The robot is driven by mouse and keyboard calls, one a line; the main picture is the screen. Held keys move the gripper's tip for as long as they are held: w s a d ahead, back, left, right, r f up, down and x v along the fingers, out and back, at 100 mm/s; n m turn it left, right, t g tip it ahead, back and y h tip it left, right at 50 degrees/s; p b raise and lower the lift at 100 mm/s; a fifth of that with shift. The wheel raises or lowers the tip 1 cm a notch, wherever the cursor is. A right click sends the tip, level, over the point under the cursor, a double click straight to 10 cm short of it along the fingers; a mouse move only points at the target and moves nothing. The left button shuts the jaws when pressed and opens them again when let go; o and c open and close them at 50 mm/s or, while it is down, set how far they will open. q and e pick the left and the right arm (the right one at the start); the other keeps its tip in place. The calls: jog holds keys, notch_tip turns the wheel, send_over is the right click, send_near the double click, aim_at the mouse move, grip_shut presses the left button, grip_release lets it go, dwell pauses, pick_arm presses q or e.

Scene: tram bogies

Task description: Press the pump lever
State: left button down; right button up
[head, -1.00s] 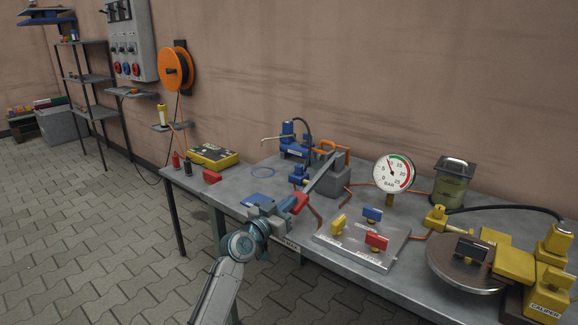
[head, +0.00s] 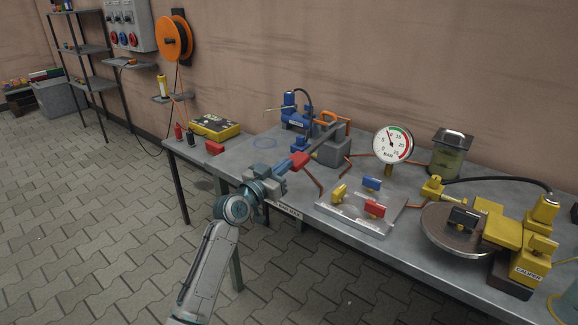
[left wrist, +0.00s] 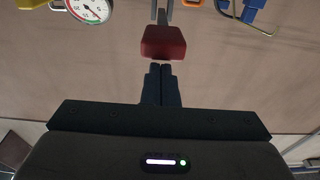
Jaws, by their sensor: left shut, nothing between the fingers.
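The pump lever is a grey bar (head: 322,139) with a red handle (head: 300,160). It slopes down from the grey pump block (head: 332,152) toward the table's front edge. My left gripper (head: 282,171) is shut and empty, just at the handle's near end. In the left wrist view its two dark fingers (left wrist: 161,84) lie together and point at the red handle (left wrist: 163,43). Their tips almost meet the handle's edge; I cannot tell whether they touch. The round pressure gauge (head: 393,145) stands right of the pump, its needle pointing up and left. My right gripper is not in view.
A plate with yellow, blue and red valve handles (head: 358,222) lies right of the lever. A yellow caliper with a disc (head: 460,235) is farther right. A blue unit (head: 296,117) stands behind the lever. A yellow case (head: 216,127) is at the table's left end.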

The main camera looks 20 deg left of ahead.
pick_arm(q)
jog(key=v, duration=0.7)
jog(key=shift+s+a, duration=0.15)
jog(key=shift+s, duration=0.2)
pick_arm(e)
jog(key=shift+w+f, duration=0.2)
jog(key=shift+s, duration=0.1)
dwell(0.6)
